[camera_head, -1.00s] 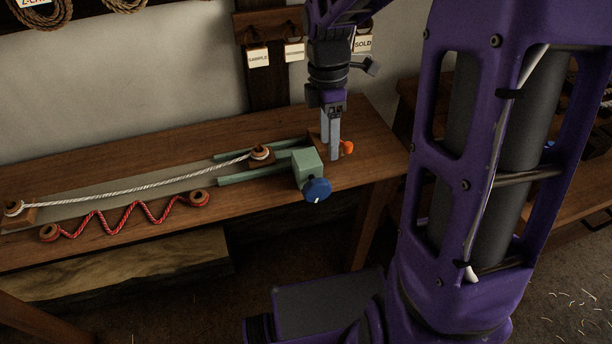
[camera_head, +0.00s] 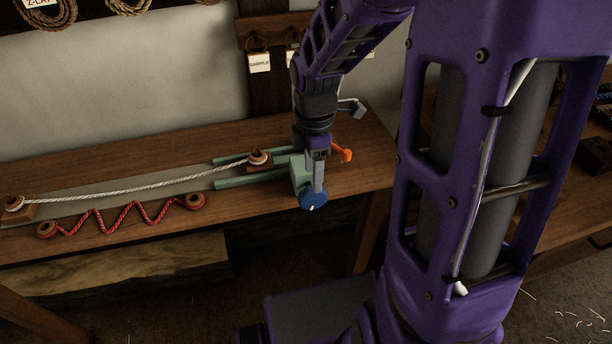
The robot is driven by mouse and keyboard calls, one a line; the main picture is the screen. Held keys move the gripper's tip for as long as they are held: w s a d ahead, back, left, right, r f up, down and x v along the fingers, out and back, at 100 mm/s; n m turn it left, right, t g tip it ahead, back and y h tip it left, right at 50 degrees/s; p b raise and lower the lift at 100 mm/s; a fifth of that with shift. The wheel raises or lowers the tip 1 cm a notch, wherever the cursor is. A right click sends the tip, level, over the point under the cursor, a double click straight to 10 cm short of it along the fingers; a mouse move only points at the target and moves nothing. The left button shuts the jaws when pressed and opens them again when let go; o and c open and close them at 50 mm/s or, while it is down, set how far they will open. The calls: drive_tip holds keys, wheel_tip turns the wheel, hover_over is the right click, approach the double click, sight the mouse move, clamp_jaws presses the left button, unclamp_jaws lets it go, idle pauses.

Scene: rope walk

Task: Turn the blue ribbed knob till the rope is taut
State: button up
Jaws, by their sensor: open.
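The blue ribbed knob (camera_head: 313,201) is on the front of a green block (camera_head: 298,173) at the front edge of the bench. A small white mark shows on its face. The white rope (camera_head: 135,188) runs from a wooden post at the left to a wooden spool (camera_head: 258,159) by the green rails; it looks slightly sagging. My gripper (camera_head: 314,190) points down with its fingers at the top of the knob in the picture. I cannot tell whether they touch it. The fingers hide part of the green block and the knob's upper edge.
A red zigzag rope (camera_head: 122,217) between two spools lies in front of the white rope. An orange lever (camera_head: 342,153) is right of my gripper. Green rails (camera_head: 236,182) lie left of the block. The bench (camera_head: 365,165) is clear at the right.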

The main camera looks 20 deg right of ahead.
sight(313, 198)
wheel_tip(313, 198, down, 7)
drive_tip(key=shift+f+b, duration=0.1)
drive_tip(key=shift+b, duration=0.55)
clamp_jaws()
